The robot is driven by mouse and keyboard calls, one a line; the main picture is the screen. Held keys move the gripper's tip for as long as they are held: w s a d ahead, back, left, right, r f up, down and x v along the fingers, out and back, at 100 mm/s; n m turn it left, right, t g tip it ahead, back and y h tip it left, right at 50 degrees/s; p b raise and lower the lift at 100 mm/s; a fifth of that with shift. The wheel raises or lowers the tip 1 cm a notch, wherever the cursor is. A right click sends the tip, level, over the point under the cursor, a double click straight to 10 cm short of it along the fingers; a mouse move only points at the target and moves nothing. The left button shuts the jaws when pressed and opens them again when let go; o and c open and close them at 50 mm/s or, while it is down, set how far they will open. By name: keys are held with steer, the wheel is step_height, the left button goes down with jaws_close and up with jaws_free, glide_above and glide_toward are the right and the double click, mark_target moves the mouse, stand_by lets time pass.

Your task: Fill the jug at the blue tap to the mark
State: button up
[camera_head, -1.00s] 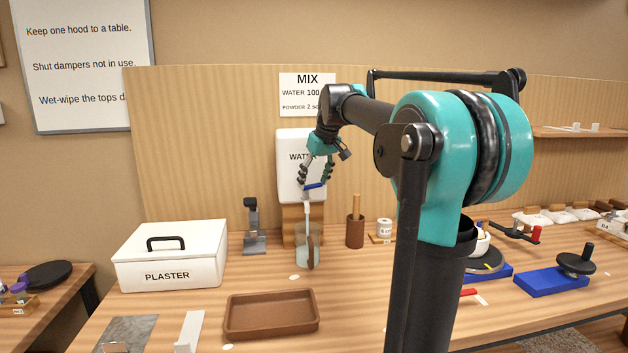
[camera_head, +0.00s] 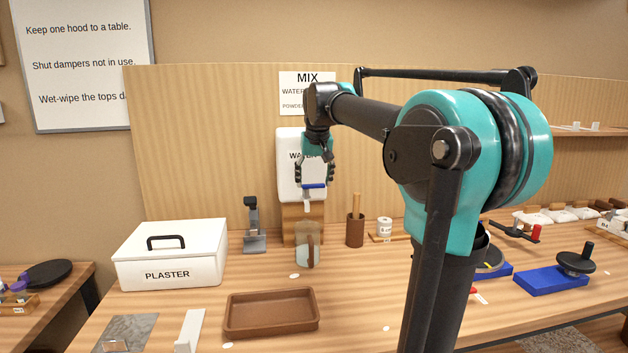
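The lever looks about level, and no stream shows below the spout. The clear jug (camera_head: 301,256) with a brown handle stands upright on the table under the spout. It holds pale bluish water; its fill mark is too small to make out. My gripper (camera_head: 315,178) is in front of the tank, its dark fingers apart on either side of the lever. Whether they touch it I cannot tell.
A grey stand (camera_head: 254,228) is left of the jug, and a brown cup with a wooden stick (camera_head: 355,230) is to its right. A white plaster box (camera_head: 172,255) and a brown tray (camera_head: 270,315) are nearer. The MIX sign (camera_head: 306,78) is partly covered by my arm.

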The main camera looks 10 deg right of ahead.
steer(key=o, duration=0.3)
steer(key=v, duration=1.2)
steer(key=shift+s, duration=0.1)
